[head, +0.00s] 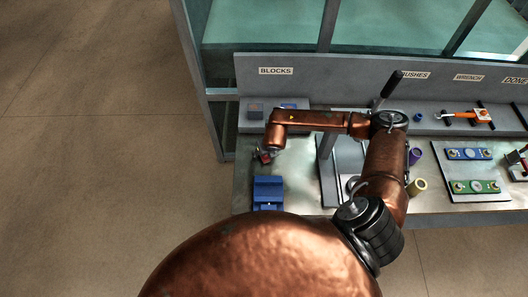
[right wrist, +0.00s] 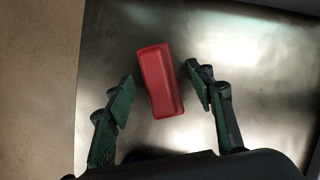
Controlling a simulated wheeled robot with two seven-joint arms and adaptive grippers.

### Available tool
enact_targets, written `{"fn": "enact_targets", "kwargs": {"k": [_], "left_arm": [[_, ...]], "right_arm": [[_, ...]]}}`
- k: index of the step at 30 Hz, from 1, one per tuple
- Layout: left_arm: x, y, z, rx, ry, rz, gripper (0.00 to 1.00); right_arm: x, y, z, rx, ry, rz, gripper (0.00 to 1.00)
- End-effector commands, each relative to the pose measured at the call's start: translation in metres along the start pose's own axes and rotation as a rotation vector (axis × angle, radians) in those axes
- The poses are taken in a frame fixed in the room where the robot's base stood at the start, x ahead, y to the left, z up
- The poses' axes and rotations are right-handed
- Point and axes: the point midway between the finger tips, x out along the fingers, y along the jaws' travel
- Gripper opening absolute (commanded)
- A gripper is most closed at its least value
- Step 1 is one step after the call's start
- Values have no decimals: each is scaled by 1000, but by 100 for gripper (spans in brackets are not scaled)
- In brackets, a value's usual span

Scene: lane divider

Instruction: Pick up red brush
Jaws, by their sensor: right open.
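A red block-shaped piece (right wrist: 161,82) lies on the bare metal table top in the right wrist view; no bristles or handle show on it. My right gripper (right wrist: 159,84) is open, one finger on each side of the piece, with gaps between. In the head view my right gripper (head: 268,151) is at the table's left part, beside the red piece (head: 264,158), which it and the arm partly hide. My left gripper is not in view.
A blue fixture (head: 268,190) stands just in front of the gripper. A shelf behind carries labels and, under BLOCKS, small blocks (head: 255,110). An orange tool (head: 468,116), purple and yellow cylinders and blue and green plates (head: 477,187) are at the right. The table's left edge is near.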

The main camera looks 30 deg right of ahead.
Motion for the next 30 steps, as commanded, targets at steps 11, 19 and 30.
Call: {"fn": "enact_targets", "kwargs": {"k": [11,19,30], "left_arm": [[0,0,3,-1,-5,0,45],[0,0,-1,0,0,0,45],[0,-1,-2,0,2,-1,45]], "right_arm": [[5,0,0,0,-1,0,44],[5,0,0,0,-1,0,25],[4,0,0,0,-2,0,4]]}}
